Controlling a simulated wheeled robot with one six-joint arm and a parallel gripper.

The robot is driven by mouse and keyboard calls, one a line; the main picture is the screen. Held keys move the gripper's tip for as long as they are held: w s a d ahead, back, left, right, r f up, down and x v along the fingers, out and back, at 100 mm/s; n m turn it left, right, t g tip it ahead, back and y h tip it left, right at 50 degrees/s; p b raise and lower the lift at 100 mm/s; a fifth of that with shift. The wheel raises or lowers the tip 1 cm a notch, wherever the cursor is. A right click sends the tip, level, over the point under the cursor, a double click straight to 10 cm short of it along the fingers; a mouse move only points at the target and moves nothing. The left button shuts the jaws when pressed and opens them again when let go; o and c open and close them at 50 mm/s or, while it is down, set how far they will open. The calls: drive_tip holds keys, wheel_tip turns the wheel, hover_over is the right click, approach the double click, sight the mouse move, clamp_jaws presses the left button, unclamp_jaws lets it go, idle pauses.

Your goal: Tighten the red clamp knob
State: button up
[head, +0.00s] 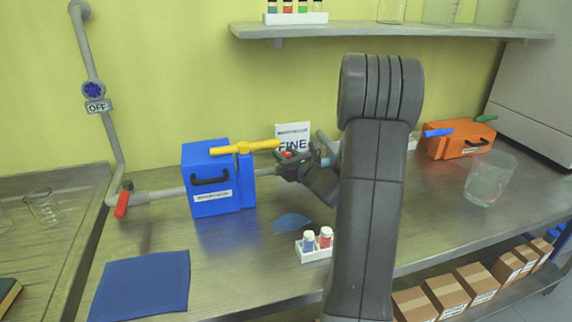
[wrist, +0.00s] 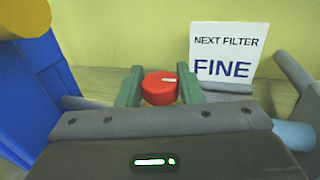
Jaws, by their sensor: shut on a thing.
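The red clamp knob (wrist: 160,88) is a short red cylinder with a small pale mark on its top. In the wrist view it sits between the two green fingers of my gripper (wrist: 160,92), which is shut on it. In the head view my gripper (head: 285,166) is right of the blue box, at the pipe line, and the red knob (head: 287,154) shows only as a small patch. My dark arm hides much of the bench behind it. The clamp under the knob is hidden.
A blue box (head: 222,205) with a yellow handle (head: 245,147) stands close left. A sign reading "NEXT FILTER FINE" (wrist: 229,50) stands behind. A small vial rack (head: 312,254), a blue cloth (head: 140,285) and an orange box (head: 457,143) are also on the bench.

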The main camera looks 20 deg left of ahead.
drive_tip(key=shift+t, duration=0.3)
drive_tip(key=o, duration=1)
drive_tip(key=shift+c, duration=0.2)
drive_tip(key=shift+r+p, duration=0.15)
drive_tip(key=shift+p, duration=0.15)
